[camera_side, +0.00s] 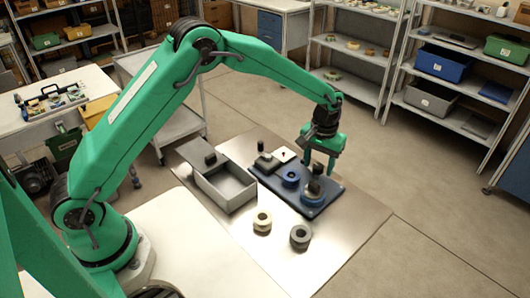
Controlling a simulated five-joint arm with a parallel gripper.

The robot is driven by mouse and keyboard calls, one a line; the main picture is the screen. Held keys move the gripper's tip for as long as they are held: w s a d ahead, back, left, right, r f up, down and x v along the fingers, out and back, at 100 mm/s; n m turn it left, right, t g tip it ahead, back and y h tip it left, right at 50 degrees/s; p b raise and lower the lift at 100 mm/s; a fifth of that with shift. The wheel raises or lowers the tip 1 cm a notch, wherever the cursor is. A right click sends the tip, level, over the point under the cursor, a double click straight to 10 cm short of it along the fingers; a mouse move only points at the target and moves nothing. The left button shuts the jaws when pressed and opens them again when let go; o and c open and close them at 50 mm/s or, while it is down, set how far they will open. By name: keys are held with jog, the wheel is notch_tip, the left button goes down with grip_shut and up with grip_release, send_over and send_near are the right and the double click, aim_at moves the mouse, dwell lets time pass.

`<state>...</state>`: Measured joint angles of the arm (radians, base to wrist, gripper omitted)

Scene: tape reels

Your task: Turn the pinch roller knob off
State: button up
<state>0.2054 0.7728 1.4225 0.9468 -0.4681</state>
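A dark blue deck (333,189) lies on the metal work surface. On its right part a blue reel (313,199) carries an upright dark knob-like piece (316,169). A second blue reel (290,179) sits left of it. At the back left of the deck are a dark block with a small upright knob (262,156) and a light plate with a thin black pin (284,155). I cannot tell which piece is the pinch roller knob. My green gripper (319,172) points down over the right reel, fingers apart. The dark piece shows between the fingertips; contact cannot be told.
A cream reel (262,221) and a grey reel (300,237) lie in front. The right side of the metal surface (358,226) is clear.

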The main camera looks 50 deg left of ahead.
aim_at(318, 166)
dwell(0.3)
notch_tip(318, 166, up, 7)
jog(key=shift+r, duration=0.35)
dwell(0.4)
jog(key=shift+r, duration=0.1)
jog(key=shift+s+a+r, duration=0.1)
jog(key=shift+s+r, duration=0.05)
jog(key=shift+r, duration=0.1)
jog(key=s+a+r+m+t, duration=0.1)
jog(key=s+a+r, duration=0.2)
jog(key=s+r, duration=0.4)
jog(key=s+a+r+t, duration=0.2)
jog(key=s+a+r, duration=0.2)
jog(key=s+r, duration=0.3)
jog(key=s+a+f+m+t, duration=0.1)
jog(key=s+a, duration=0.3)
jog(key=s, duration=1.3)
jog(key=shift+m+t, duration=0.5)
jog(key=shift+t, duration=0.3)
